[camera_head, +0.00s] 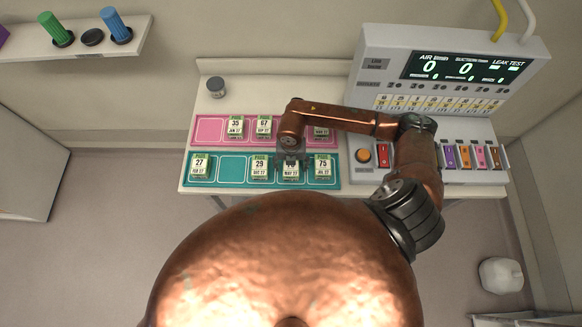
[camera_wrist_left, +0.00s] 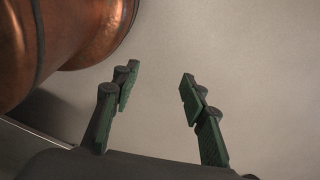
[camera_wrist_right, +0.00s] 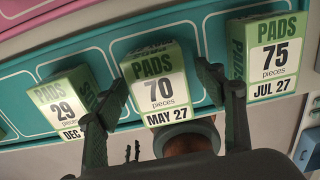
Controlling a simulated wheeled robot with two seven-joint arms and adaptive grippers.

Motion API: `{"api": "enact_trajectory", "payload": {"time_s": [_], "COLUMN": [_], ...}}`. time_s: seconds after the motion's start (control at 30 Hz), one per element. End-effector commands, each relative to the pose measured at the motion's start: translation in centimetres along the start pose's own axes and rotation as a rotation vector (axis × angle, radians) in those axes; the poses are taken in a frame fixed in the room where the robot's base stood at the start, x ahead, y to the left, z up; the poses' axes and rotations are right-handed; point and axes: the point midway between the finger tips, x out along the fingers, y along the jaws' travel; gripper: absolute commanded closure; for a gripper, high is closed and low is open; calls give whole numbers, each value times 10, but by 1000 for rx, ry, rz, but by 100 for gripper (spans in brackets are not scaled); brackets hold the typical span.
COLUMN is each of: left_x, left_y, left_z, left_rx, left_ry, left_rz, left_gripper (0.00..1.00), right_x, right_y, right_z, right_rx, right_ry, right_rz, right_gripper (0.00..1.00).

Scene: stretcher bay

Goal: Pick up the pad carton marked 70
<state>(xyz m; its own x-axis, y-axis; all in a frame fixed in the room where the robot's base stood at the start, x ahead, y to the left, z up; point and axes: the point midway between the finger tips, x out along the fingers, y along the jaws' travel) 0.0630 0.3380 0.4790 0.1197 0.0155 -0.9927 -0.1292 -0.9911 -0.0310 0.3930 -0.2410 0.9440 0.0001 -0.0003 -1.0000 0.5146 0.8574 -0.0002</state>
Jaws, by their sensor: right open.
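The pad carton marked 70 (camera_head: 290,173) is a green and white box in the teal row, between the cartons marked 29 (camera_head: 259,168) and 75 (camera_head: 322,170). Its upper part in the head view is covered by my right gripper (camera_head: 291,157). In the right wrist view, carton 70 (camera_wrist_right: 158,85) shows "PADS 70 pieces MAY 27". My right gripper (camera_wrist_right: 163,88) is open there, with one finger on each side of carton 70; I cannot tell whether they touch it. My left gripper (camera_wrist_left: 153,86) is open and empty over bare floor.
The teal mat (camera_head: 232,180) also holds carton 27 (camera_head: 200,168) and a free slot. The pink mat (camera_head: 208,130) behind holds cartons 35 (camera_head: 235,127) and 67 (camera_head: 264,127), plus one partly hidden by my arm. A test console (camera_head: 360,95) stands right.

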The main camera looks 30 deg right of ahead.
Motion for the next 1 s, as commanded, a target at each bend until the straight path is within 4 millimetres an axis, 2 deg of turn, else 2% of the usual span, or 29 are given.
{"api": "enact_trajectory", "payload": {"time_s": [0.07, 0.47, 0.8, 1.0], "left_x": [0, -1, 0, 0], "left_y": [0, 1, 0, 0], "left_z": [0, 21, 18, 14], "left_rx": [0, -4, -3, -2], "left_ry": [0, -27, -24, -18], "left_rz": [0, 0, 0, -1], "left_gripper": [60, 60, 60, 60], "right_x": [0, 0, -1, -1], "right_y": [0, 0, 0, 0], "right_z": [0, 0, 0, 1], "right_rx": [0, 0, 1, 1], "right_ry": [0, 0, -1, -1], "right_rz": [0, 0, 1, 1], "right_gripper": [37, 64, 87, 87]}}
